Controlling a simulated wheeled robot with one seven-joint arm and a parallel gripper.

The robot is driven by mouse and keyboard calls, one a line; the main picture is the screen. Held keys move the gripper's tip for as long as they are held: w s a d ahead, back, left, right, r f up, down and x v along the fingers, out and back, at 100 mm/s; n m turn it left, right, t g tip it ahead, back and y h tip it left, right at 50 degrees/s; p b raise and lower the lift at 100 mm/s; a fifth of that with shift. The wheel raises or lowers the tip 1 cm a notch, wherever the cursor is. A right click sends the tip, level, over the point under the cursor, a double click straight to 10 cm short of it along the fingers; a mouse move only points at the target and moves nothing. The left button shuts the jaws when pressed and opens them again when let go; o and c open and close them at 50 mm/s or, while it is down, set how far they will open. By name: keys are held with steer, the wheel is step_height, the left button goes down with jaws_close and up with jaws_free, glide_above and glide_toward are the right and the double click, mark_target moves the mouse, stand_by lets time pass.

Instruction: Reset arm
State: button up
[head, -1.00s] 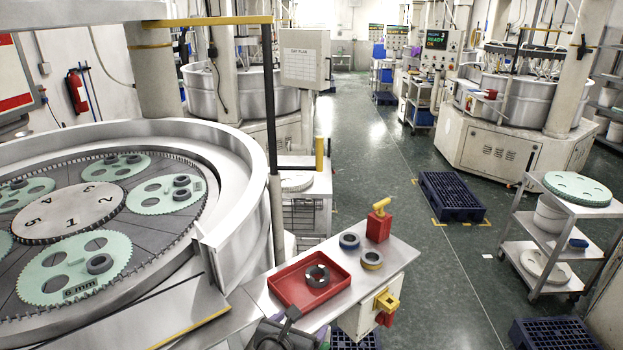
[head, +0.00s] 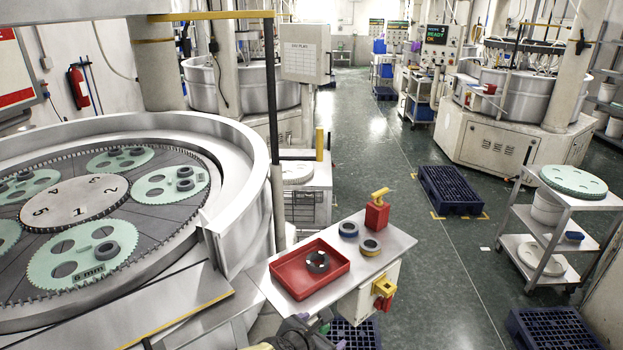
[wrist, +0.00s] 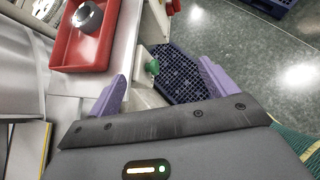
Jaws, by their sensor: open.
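My gripper (wrist: 161,80) is open, with its two purple fingers apart and nothing between them in the wrist view. In the head view only a bit of my gripper (head: 320,331) shows at the bottom edge, below the front of the side table (head: 345,284). The fingers are beyond the table's edge, over the floor side, clear of the red tray (head: 283,285). A dark grey ring (head: 317,262) lies in the tray; the ring also shows at the top left of the wrist view (wrist: 87,18).
Two rings, one blue-banded (head: 348,229) and one yellow-banded (head: 370,246), and a red container (head: 377,216) stand on the table. The lapping machine (head: 235,190) with green carriers is at left.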

steer(key=s+d+f+m+g+y, duration=0.1)
steer(key=s+d+f+m+g, duration=0.1)
steer(key=s+d+m+g, duration=0.3)
steer(key=d+f+m+g+y, duration=0.1)
steer(key=d+f+m, duration=0.15)
steer(key=m, duration=0.55)
steer(key=s+d+r+m+y, duration=0.1)
steer(key=s+d+r+m, duration=0.1)
steer(key=r+m, duration=0.3)
steer(key=s+d+r+m+y, duration=0.2)
steer(key=d+r+m, duration=0.2)
steer(key=m, duration=0.5)
step_height(320, 180, up, 2)
steer(key=shift+s+r+m+b, duration=0.1)
steer(key=shift+s+m+b, duration=0.3)
steer(key=shift+w+a, duration=0.1)
